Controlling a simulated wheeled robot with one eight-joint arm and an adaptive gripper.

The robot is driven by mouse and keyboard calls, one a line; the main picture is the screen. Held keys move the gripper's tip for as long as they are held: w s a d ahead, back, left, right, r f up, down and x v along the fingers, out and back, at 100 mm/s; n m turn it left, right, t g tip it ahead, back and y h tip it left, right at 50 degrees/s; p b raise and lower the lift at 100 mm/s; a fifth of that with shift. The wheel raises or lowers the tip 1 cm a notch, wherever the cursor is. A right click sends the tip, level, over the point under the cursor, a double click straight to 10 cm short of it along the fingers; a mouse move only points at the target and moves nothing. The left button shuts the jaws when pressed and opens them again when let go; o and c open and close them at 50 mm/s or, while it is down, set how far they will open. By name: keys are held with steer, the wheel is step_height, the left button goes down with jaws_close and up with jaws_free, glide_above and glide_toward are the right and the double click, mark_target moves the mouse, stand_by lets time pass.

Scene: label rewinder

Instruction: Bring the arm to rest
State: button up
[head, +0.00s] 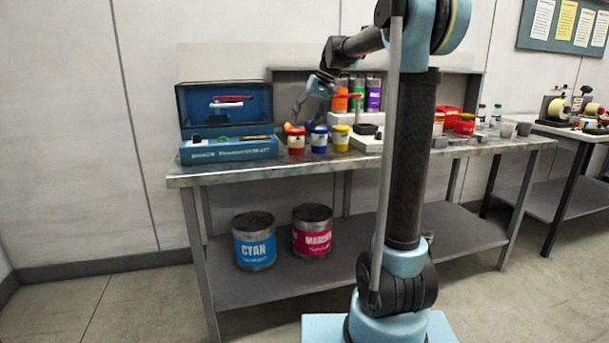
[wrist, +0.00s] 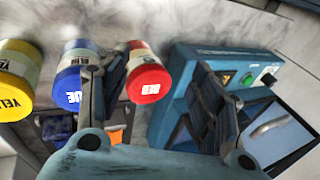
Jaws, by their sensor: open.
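My arm reaches over the workbench (head: 380,160) from the right. My gripper (head: 297,112) hangs tilted down near the red jar (head: 296,145) in the head view. In the wrist view my gripper (wrist: 158,85) has its two fingers spread apart, with nothing held between them. The red jar (wrist: 147,82) shows between the fingers there, close to the left one; I cannot tell whether they touch. The blue jar (wrist: 72,82) lies behind and left of the left finger. The yellow jar (wrist: 14,88) is at the left edge.
A blue open-lidded case (head: 230,150) stands left of the jars. A rack of coloured cans (head: 373,95) stands behind them. Cyan (head: 254,248) and magenta (head: 312,238) tins sit on the lower shelf. Red containers (head: 464,125) and small bottles stand further right. Wall space above the case is clear.

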steer(key=s+d+f+m+h, duration=0.1)
steer(key=s+d+f, duration=0.5)
steer(key=s+f, duration=0.3)
steer(key=s+d+f+t+h, duration=0.1)
steer(key=s+d+f, duration=0.5)
steer(key=s, duration=1.1)
steer(key=s+d+f+m+h, duration=0.1)
steer(key=s+d+f+h, duration=0.2)
steer(key=s+f, duration=1)
steer(key=d+f, duration=0.1)
steer(key=d, duration=0.2)
steer(key=shift+d+m+t, duration=0.3)
steer(key=shift+d+t, duration=0.05)
steer(key=shift+t, duration=0.05)
steer(key=shift+f, duration=0.1)
